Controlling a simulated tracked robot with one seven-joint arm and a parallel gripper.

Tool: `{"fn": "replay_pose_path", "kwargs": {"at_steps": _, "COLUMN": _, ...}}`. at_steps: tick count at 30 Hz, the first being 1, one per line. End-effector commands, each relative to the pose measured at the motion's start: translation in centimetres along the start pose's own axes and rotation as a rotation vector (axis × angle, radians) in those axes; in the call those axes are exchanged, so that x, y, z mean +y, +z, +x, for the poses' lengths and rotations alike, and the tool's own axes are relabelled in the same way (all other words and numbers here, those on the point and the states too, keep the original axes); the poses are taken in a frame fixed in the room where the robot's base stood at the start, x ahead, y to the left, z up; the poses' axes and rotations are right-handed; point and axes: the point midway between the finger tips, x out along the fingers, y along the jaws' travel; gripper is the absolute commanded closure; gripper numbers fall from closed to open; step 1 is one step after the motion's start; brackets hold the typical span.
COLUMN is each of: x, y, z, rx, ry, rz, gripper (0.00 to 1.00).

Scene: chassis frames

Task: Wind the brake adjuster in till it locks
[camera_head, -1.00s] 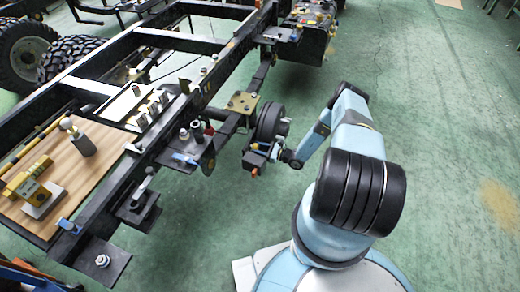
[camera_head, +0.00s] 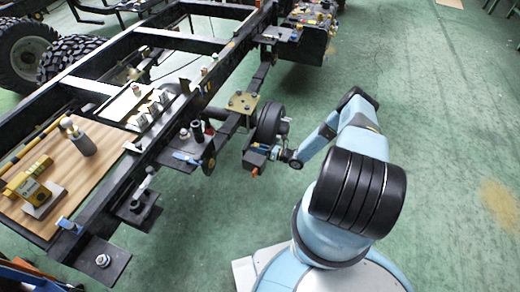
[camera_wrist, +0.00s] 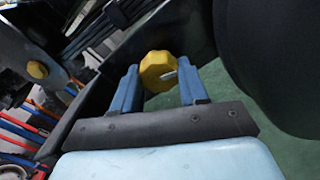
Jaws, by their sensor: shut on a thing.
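The brake adjuster appears as a yellow scalloped knob (camera_wrist: 157,72) in the wrist view, with a small pale peg on its face. My gripper (camera_wrist: 158,84) has its two blue fingers on either side of the knob and is shut on it. In the head view my gripper (camera_head: 276,152) is low beside the dark brake drum or wheel (camera_head: 268,122) at the frame's right side. The knob is too small to make out there. How far it is wound in cannot be told.
The black chassis frame (camera_head: 120,178) runs diagonally across the left. A dark round surface (camera_wrist: 275,60) stands close on the right in the wrist view. A wooden board (camera_head: 85,188) carries a yellow tool and a grey cylinder. The green floor at right is clear.

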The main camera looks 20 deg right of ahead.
Motion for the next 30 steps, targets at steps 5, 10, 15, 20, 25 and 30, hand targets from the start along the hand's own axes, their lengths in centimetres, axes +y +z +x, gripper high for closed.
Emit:
{"fn": "replay_pose_path", "kwargs": {"at_steps": 5, "x": 0.41, "y": -0.32, "z": 0.44, "rx": 0.003, "ry": 0.006, "rz": 0.02, "gripper": 0.87}}
{"fn": "replay_pose_path", "kwargs": {"at_steps": 10, "x": 0.43, "y": -0.32, "z": 0.46, "rx": 0.003, "ry": 0.007, "rz": 0.021, "gripper": 0.87}}
{"fn": "replay_pose_path", "kwargs": {"at_steps": 15, "x": 0.44, "y": -0.32, "z": 0.47, "rx": 0.003, "ry": 0.007, "rz": 0.021, "gripper": 0.56}}
{"fn": "replay_pose_path", "kwargs": {"at_steps": 20, "x": 0.34, "y": -0.24, "z": 0.35, "rx": 0.002, "ry": 0.005, "rz": 0.019, "gripper": 0.41}}
{"fn": "replay_pose_path", "kwargs": {"at_steps": 25, "x": 0.2, "y": -0.14, "z": 0.21, "rx": 0.001, "ry": 0.003, "rz": 0.018, "gripper": 0.31}}
{"fn": "replay_pose_path", "kwargs": {"at_steps": 30, "x": 0.11, "y": -0.08, "z": 0.07, "rx": 0.0, "ry": 0.002, "rz": 0.017, "gripper": 0.31}}
